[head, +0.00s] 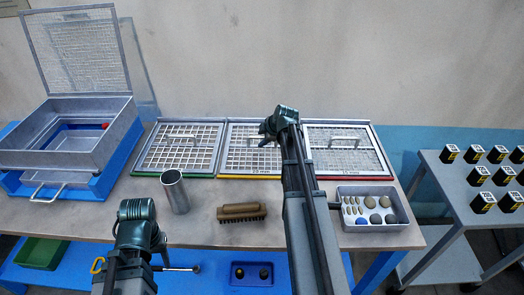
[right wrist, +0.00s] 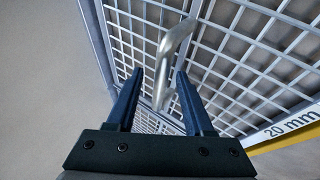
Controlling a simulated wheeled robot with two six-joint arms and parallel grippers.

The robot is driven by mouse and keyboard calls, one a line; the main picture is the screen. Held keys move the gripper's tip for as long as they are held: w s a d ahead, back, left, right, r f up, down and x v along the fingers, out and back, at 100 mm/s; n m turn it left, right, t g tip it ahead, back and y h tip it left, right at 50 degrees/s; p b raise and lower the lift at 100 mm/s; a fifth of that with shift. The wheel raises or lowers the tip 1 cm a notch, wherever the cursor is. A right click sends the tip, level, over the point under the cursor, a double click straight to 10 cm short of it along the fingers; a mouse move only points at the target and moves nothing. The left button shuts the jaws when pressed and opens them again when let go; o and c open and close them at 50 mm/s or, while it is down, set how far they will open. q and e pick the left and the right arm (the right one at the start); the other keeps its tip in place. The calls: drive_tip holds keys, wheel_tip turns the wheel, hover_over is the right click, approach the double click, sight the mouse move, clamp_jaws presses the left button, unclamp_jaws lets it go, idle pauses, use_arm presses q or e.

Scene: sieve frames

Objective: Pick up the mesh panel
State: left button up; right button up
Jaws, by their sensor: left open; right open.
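Three mesh panels with handles lie side by side at the back of the bench: a green-edged one (head: 180,160), a yellow-edged one marked 20 mm (head: 238,158), and a red-edged one marked 15 mm (head: 348,160). My right gripper (head: 266,132) is over the yellow-edged panel, whose right part my arm hides. In the right wrist view, my open right gripper (right wrist: 158,92) has the panel's metal handle (right wrist: 170,62) showing between its fingers; I cannot tell whether they touch. My left gripper (head: 160,246) is low at the front left of the bench, open and away from the panels.
A grey box (head: 65,160) with an upright mesh behind it stands on a blue base at the left. A metal cup (head: 175,192), a brush (head: 241,212) and a tray of stones (head: 392,228) stand in front of the panels. A side table (head: 452,195) holds several black cubes.

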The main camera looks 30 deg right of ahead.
drive_tip(key=shift+r, duration=0.1)
drive_tip(key=shift+c, duration=0.3)
clamp_jaws()
idle(0.9)
